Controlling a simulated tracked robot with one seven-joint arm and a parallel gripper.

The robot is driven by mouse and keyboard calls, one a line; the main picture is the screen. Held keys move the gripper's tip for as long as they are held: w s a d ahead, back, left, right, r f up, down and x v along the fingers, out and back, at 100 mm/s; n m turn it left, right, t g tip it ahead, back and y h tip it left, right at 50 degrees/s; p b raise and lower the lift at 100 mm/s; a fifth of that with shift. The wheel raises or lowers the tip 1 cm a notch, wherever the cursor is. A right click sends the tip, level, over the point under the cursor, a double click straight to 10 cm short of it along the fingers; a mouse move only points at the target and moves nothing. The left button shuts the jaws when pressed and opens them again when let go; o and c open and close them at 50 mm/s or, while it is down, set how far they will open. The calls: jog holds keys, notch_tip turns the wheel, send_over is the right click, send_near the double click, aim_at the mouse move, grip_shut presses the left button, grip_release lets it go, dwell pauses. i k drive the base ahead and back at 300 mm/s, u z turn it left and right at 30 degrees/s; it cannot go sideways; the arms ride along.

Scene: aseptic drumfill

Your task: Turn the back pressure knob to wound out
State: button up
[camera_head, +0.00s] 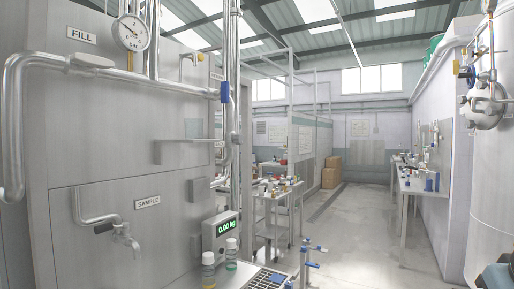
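I cannot pick out the back pressure knob with certainty, and no label for it is readable. A blue fitting (225,92) sits at the right end of the horizontal steel pipe (150,82) on the cabinet at left. A round pressure gauge (132,33) marked bar stands above that pipe, near the FILL label (82,35). A small yellow part (456,67) shows beside the piping on the steel tank at right. The setting of any knob is too small to tell. My gripper is not in view.
The SAMPLE tap (124,237) juts from the cabinet front. A scale display (222,229) reads 0.00 kg, with two small bottles (208,268) nearby. A loaded trolley (278,208) stands mid-left and a bench (418,184) at right. The floor (365,235) between is clear.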

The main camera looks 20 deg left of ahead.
aim_at(239, 139)
jog(key=u, duration=0.35)
jog(key=i, duration=1.25)
jog(key=u, duration=0.7)
jog(key=i, duration=0.6)
jog(key=u, duration=0.2)
jog(key=k, duration=0.95)
jog(key=u, duration=0.2)
jog(key=i, duration=0.95)
jog(key=z, duration=0.1)
